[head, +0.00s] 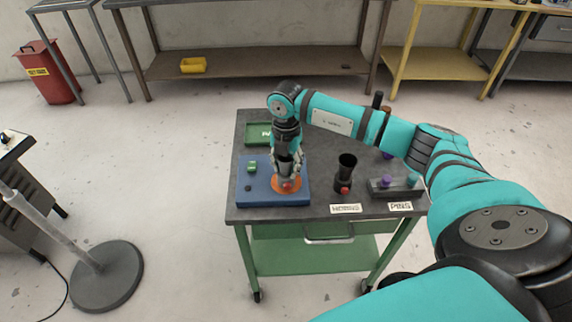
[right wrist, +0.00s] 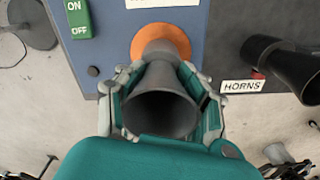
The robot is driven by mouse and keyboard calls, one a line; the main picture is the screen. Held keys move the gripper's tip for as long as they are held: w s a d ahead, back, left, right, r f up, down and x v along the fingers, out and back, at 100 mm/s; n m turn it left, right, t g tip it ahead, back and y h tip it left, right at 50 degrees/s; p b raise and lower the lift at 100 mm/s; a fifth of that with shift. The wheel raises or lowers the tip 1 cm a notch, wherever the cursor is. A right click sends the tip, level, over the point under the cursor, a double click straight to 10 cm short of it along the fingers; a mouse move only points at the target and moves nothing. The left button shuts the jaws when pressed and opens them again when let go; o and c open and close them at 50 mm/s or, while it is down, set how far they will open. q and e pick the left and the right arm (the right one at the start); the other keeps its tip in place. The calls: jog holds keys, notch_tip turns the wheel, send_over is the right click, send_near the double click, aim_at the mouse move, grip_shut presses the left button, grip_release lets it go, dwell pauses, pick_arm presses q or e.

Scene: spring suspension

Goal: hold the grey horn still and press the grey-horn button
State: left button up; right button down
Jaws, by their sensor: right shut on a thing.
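The grey horn (right wrist: 160,112) stands with its wide mouth towards the camera in the right wrist view, over an orange disc (right wrist: 178,34) on a blue board (right wrist: 222,60). My right gripper (right wrist: 162,88) is shut on the horn, one finger on each side. In the head view, the same gripper (head: 288,172) comes down from above onto the horn over the orange disc (head: 275,189). A small red spot (head: 288,184) shows at the horn's foot; I cannot tell for sure that it is its button. My left gripper is not in view.
A black horn (head: 347,170) with a red button stands right of the blue board (head: 270,202), behind a HORNS label (head: 345,208). A pin rack (head: 397,190) is further right. A green ON/OFF switch (right wrist: 78,18) is on the board. A green tray (head: 262,133) lies behind.

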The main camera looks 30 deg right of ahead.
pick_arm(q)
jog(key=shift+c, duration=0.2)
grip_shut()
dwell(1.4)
